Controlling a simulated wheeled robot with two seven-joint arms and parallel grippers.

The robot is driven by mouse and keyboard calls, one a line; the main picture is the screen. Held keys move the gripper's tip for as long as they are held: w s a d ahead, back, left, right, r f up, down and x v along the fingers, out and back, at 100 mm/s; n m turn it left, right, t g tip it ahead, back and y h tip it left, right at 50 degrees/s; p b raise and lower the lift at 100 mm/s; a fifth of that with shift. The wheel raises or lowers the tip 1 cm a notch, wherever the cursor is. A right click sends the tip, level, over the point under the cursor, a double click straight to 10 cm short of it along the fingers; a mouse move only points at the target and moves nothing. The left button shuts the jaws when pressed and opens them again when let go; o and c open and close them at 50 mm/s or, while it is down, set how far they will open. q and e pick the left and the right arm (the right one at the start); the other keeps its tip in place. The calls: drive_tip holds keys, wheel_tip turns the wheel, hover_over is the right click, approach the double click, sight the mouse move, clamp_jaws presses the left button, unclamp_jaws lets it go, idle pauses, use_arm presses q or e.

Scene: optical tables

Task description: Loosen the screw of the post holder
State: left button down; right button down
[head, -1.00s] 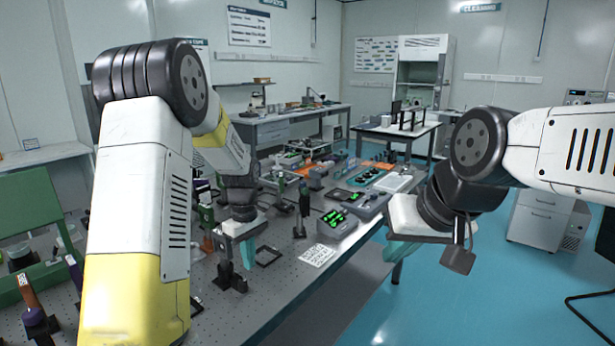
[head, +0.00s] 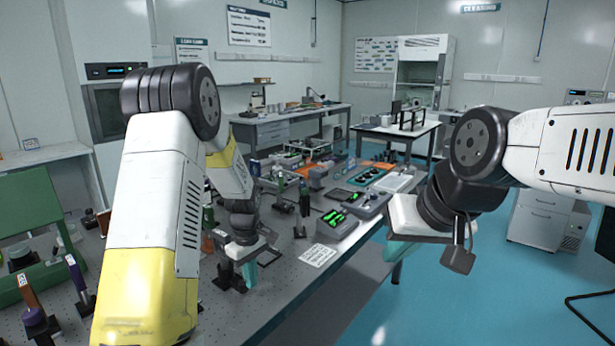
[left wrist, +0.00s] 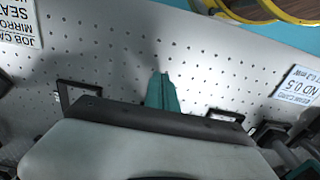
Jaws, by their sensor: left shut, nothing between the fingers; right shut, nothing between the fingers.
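My left gripper (head: 249,275) has its teal fingers together with nothing between them, low over the perforated table top. In the left wrist view the same closed fingers (left wrist: 163,92) point at bare table. A dark post on a black base (head: 228,272) stands just left of the left gripper in the head view. Another dark post (head: 305,200) stands further back. I cannot tell which is the task's post holder, and no screw can be made out. My right gripper (head: 397,252) is shut and empty, out beyond the table's right edge.
The optical table (head: 285,285) has bare room around a white card (head: 319,256). Boxes with green displays (head: 336,220) stand along its right edge. A green stand (head: 30,215) is at left. Black frames (left wrist: 75,92) lie near the left fingers in the wrist view.

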use_arm(q)
drive_tip(key=shift+a, duration=0.15)
idle(0.3)
drive_tip(key=shift+s+a, duration=0.2)
drive_tip(key=shift+s, duration=0.05)
drive_tip(key=shift+s+a, duration=0.4)
drive_tip(key=shift+s, duration=0.05)
drive_tip(key=shift+s+d, duration=0.25)
drive_tip(key=shift+s, duration=0.05)
wheel_tip(320, 180, up, 6)
idle(0.7)
drive_tip(key=shift+r, duration=0.1)
